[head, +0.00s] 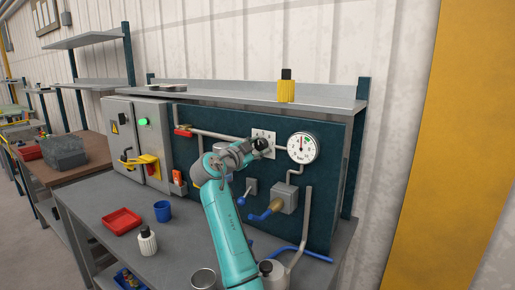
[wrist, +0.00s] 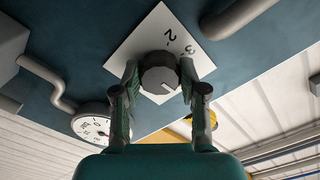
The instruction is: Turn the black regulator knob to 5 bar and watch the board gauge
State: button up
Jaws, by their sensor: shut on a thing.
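The dark regulator knob (wrist: 160,74) shows in the wrist view on a white scale plate (wrist: 140,45) marked with numbers, 2 and 3 among them. A pale pointer line is on its face. My gripper (wrist: 159,84) is shut on the knob, one finger on each side; the fingers hide part of the plate. In the head view my gripper (head: 262,146) is at the plate on the blue board. The round white board gauge (head: 303,148) is just right of it, and shows partly in the wrist view (wrist: 92,125). I cannot read its value surely.
A grey valve box (head: 285,197) with a blue-and-tan handle is below the gauge. A grey cabinet (head: 135,142) with a green lamp stands left. A yellow bottle (head: 286,88) stands on the shelf above. The bench holds a red tray (head: 121,221), blue cup (head: 162,211) and white bottle (head: 147,242).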

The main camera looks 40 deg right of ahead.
jog(key=shift+f+m, duration=0.1)
jog(key=shift+m, duration=0.2)
dwell(0.4)
jog(key=o, duration=1.1)
jog(key=shift+o, duration=0.2)
jog(key=v, duration=1.2)
